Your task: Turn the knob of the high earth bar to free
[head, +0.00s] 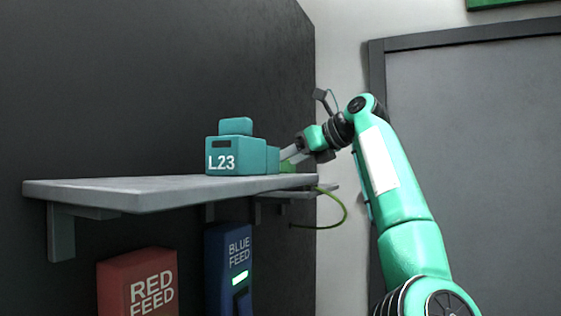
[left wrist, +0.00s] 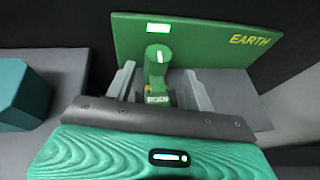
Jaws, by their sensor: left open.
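The green earth bar (left wrist: 215,38), marked EARTH, stands upright in the left wrist view with a lit white window at its top. Its green knob (left wrist: 158,60) carries a white pointer line that points roughly up in the picture. A green block with small lettering (left wrist: 157,99) shows just below the knob. My left gripper (left wrist: 159,78) is open, with one grey finger on each side of the knob; gaps show between fingers and knob. In the head view my left gripper (head: 289,154) reaches behind the teal box, which hides most of the bar. My right gripper is not in view.
A teal box marked L23 (head: 236,160) stands on the grey shelf (head: 120,188), close left of my gripper. A green-yellow cable (head: 343,212) hangs off the shelf's right end. Red feed (head: 138,285) and blue feed (head: 229,262) boxes are below the shelf.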

